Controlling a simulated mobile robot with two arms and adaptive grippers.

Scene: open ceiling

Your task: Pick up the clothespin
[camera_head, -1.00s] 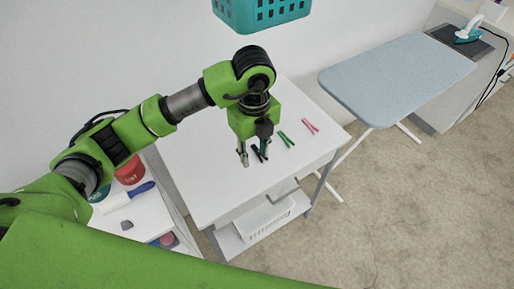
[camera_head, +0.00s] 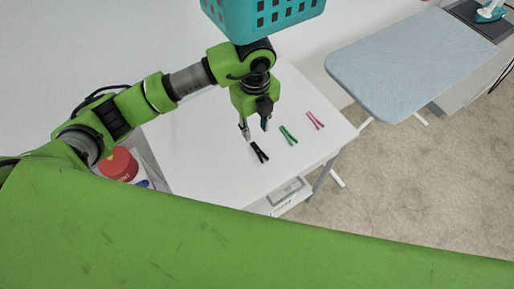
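A black clothespin (camera_head: 260,152) lies on the white table (camera_head: 215,165). A green clothespin (camera_head: 288,135) and a pink clothespin (camera_head: 315,120) lie to its right, further back. My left gripper (camera_head: 255,131) points down just behind the black clothespin in the picture. Its two fingers are apart and nothing shows between them. The black clothespin shows clear of the fingers; the exact height of the fingertips above the table is hard to tell. My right gripper is out of view.
A teal basket (camera_head: 262,18) is at the top, above my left wrist. A light blue ironing board (camera_head: 405,65) stands at the right. A red container (camera_head: 118,165) is at the left. A large green part of mine covers the bottom.

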